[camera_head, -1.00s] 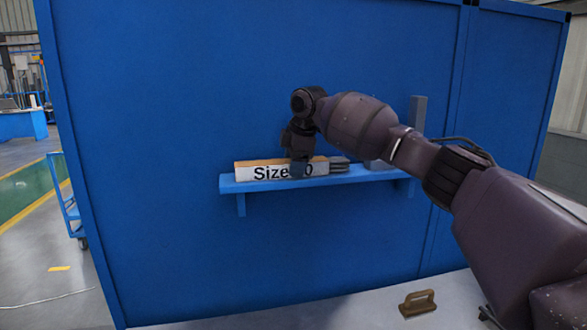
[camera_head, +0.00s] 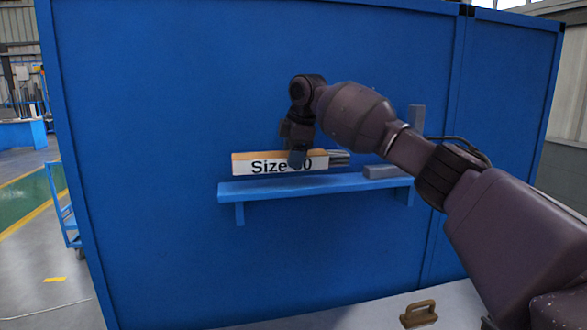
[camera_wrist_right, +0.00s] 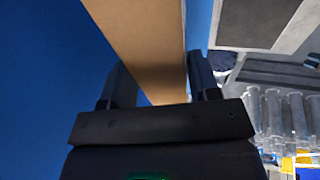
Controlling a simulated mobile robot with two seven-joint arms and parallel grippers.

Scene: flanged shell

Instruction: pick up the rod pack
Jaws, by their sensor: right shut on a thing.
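The rod pack (camera_head: 262,163) is a long box with a white front marked "Size", a tan top and grey rod ends showing at its right. The pack is held level, a little above the blue shelf (camera_head: 270,191). In the right wrist view the tan top of the pack (camera_wrist_right: 145,40) runs between the two fingers (camera_wrist_right: 155,85). My left gripper is in neither view.
The blue panel (camera_head: 150,120) is close behind. A brown handled object (camera_head: 418,314) lies on the pale surface below.

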